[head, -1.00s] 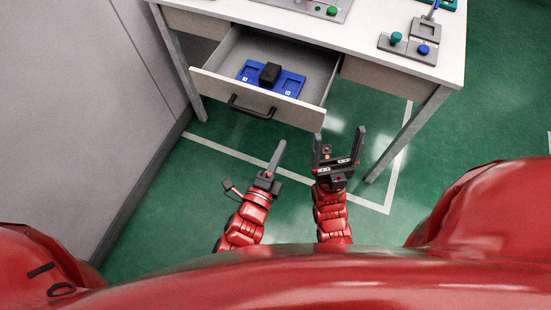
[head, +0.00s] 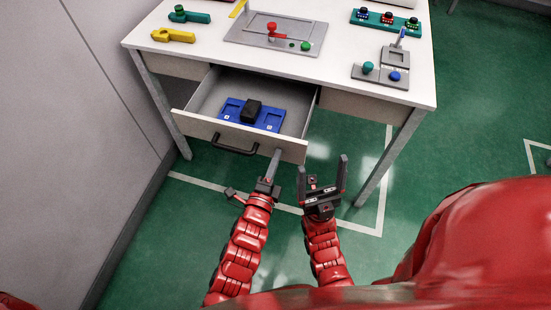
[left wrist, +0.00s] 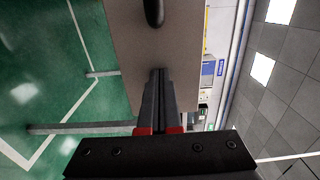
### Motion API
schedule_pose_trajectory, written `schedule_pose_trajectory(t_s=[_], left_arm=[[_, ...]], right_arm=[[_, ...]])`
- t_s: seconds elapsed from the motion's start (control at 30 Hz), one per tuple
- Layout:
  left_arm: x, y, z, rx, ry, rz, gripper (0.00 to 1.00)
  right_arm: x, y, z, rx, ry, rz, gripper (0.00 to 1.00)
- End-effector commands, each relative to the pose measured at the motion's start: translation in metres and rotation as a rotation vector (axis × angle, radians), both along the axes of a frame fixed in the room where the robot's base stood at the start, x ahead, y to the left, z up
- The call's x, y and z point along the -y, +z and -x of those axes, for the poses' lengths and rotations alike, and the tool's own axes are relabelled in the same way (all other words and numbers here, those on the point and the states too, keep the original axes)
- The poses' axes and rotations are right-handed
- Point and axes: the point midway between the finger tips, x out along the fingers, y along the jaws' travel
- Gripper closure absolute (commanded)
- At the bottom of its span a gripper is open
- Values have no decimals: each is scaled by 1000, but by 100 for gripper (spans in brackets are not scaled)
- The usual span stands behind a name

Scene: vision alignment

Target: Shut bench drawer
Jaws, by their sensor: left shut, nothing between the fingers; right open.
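The bench drawer (head: 195,124) is pulled out from the white bench (head: 345,75), with a dark bar handle (head: 235,149) on its front. A blue tray (head: 268,119) with a black block (head: 251,111) lies inside it. My left gripper (head: 275,160) is shut and empty, its fingers pointing at the right part of the drawer front. In the left wrist view the fingertips (left wrist: 159,72) are at or very near the drawer front (left wrist: 125,45), beside the handle (left wrist: 154,12); contact is unclear. My right gripper (head: 322,178) is open and empty, right of the drawer's front corner.
On the bench top stand a grey panel with a red knob (head: 272,30), a yellow tool (head: 173,35), a green tool (head: 188,15) and a grey fixture (head: 382,75). A bench leg (head: 390,157) stands right of my right gripper. A grey wall (head: 75,130) is at left.

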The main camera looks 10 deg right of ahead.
Motion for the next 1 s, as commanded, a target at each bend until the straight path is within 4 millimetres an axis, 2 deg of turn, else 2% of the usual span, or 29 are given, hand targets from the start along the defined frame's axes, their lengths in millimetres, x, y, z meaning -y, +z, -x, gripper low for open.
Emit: schedule_pose_trajectory(t_s=[0.17,0.27,0.8,1.0], left_arm=[[6,-1,-11,2,0,-1,100],[14,-1,-24,3,0,-1,100],[81,-2,-141,4,0,1,100],[101,-3,-175,0,1,0,100]], right_arm=[[0,-3,0,0,0,0,13],[0,-7,0,0,0,0,13],[0,-46,0,0,0,0,13],[0,-63,0,0,0,0,13]])
